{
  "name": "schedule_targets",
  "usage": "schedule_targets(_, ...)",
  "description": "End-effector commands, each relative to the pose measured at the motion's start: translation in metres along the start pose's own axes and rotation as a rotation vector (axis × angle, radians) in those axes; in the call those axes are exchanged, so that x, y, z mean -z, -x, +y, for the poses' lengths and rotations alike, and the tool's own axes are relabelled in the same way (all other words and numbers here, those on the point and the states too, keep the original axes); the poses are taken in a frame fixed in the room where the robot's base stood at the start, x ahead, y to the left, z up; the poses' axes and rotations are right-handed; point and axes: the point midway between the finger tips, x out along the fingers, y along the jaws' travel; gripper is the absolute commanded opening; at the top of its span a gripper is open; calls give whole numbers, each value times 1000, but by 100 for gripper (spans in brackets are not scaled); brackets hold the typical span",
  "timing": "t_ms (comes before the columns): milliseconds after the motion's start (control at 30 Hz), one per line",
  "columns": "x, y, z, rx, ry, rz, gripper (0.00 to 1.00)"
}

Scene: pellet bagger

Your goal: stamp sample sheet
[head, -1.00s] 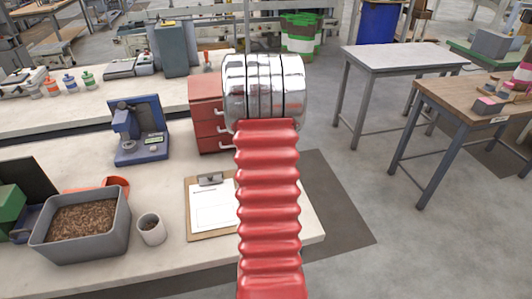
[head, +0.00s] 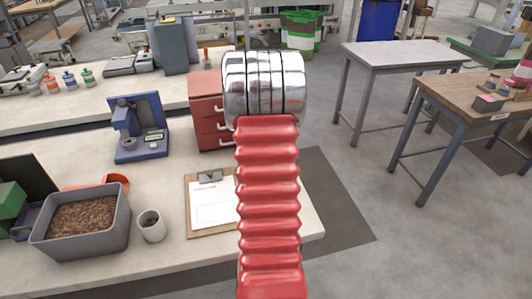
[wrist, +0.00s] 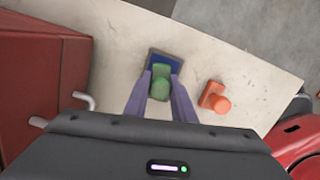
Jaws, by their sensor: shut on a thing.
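A green stamp (wrist: 160,84) is between the purple fingers of my gripper (wrist: 161,80) in the wrist view, and the fingers are shut on it. A dark blue ink pad (wrist: 174,62) lies on the bench just below the stamp. I cannot tell whether the stamp touches the pad. An orange stamp (wrist: 214,97) stands apart, to the right. In the head view the sample sheet (head: 210,205) is clipped on a brown clipboard (head: 192,234) on the bench. My arm hides the clipboard's right side, and my gripper and both stamps are hidden there.
A red drawer cabinet (head: 207,105) stands behind the clipboard; it also fills the left of the wrist view (wrist: 42,85). A grey tub of pellets (head: 85,245), a small cup (head: 151,228) and a blue instrument (head: 138,128) stand further left. The bench edge is close on the right.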

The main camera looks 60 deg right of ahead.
Motion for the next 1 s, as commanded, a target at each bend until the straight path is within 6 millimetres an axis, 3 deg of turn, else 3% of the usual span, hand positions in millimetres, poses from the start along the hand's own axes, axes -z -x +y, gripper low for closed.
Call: schedule_targets(1000,1,-6,0,0,0,0,9)
